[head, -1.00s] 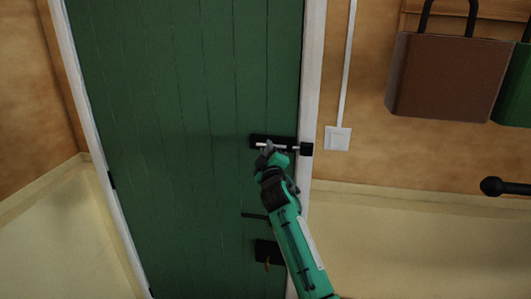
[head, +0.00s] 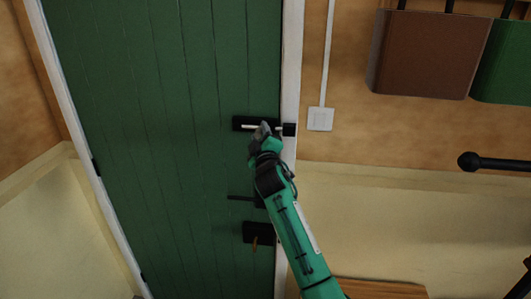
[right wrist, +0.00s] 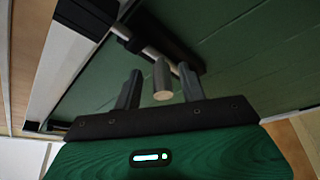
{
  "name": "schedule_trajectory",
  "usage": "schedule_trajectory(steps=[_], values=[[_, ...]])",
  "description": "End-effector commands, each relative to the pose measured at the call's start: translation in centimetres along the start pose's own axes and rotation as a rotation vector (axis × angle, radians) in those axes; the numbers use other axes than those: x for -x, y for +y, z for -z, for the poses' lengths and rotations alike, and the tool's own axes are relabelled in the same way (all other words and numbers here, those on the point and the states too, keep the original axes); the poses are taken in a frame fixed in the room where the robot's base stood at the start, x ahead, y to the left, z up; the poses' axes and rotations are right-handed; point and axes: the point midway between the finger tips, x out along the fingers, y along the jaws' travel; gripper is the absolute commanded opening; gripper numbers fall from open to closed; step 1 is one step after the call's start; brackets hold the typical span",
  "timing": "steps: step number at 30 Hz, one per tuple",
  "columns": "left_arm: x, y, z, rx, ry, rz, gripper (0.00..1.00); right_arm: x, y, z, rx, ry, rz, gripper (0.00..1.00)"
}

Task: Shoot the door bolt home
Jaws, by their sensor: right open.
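The green door (head: 160,120) fills the left and middle of the head view and looks shut in its white frame. The bolt's black plate (head: 240,122) is on the door near its right edge, with a pale bolt rod (head: 278,128) along it. The black keeper (head: 289,130) is on the frame, and also shows in the right wrist view (right wrist: 86,16). My right gripper (head: 263,131) is at the bolt. In the right wrist view my open right gripper (right wrist: 161,88) has the grey bolt knob (right wrist: 162,80) between its fingers, with gaps visible.
A black lock plate with an orange-brown piece (head: 258,233) and a dark handle (head: 240,198) are below the bolt. A white switch (head: 320,119), a brown bag (head: 420,55), a green bag (head: 505,62) and a black bar (head: 495,163) are to the right. A wooden surface (head: 380,289) shows at the bottom.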

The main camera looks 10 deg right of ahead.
Motion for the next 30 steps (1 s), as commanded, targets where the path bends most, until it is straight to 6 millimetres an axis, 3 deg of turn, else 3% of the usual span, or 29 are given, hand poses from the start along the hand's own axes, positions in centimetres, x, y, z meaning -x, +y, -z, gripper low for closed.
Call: schedule_trajectory(steps=[18,24,30], values=[[-3.9,0.3,-0.5,-0.003,-0.001,-0.003,0.00,10.8,-0.1,-0.4,-0.001,0.000,0.000,0.41],[-4.3,0.2,-0.5,-0.002,-0.002,-0.002,0.00,12.4,0.1,-0.3,-0.001,-0.001,-0.001,0.41],[-4.3,0.1,-0.6,-0.002,-0.002,-0.001,0.00,12.6,0.1,-0.3,-0.001,-0.001,-0.001,0.41]])
